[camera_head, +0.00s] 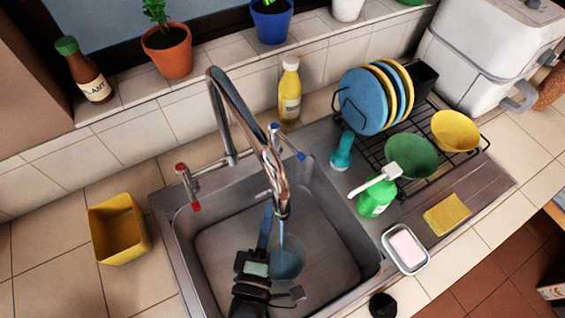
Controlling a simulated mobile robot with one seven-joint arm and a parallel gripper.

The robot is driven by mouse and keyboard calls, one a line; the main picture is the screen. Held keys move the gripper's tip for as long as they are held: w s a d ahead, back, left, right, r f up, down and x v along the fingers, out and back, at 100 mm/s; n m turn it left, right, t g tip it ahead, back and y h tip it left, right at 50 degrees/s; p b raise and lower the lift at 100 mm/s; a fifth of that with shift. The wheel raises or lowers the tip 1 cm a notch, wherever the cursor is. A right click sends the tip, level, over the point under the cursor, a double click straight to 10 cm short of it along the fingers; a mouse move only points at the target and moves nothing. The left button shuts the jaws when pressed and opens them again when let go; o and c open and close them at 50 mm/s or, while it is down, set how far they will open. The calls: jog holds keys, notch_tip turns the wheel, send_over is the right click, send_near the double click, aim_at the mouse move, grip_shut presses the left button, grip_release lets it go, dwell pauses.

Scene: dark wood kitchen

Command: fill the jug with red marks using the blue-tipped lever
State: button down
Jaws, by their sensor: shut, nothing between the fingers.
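The jug (287,263) stands in the sink under the spout, see-through and bluish, partly behind my gripper. Its red marks cannot be made out. A thin stream of water (281,236) runs from the spout of the chrome tap (281,200) into the jug. The blue-tipped lever (287,143) is on the right of the tap, and a red-tipped lever (188,187) is on the left. My gripper (266,212) is shut and empty. It is over the sink, just left of the stream and below the blue-tipped lever, apart from that lever.
The metal sink (335,215) surrounds the jug. To its right are a green spray bottle (375,198), a soap dish (424,262) and a rack with plates (368,98) and bowls. A yellow container (118,228) stands left of the sink. A yellow bottle (290,90) stands behind the tap.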

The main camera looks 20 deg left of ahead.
jog(key=a+r, duration=0.1)
jog(key=a, duration=0.1)
jog(key=p, duration=0.2)
send_near(288, 147)
jog(key=w+a, duration=0.2)
jog(key=w, duration=0.3)
jog(key=shift+w+d+f+n, duration=0.2)
jog(key=shift+w+d+n, duration=0.2)
jog(key=shift+d, duration=0.35)
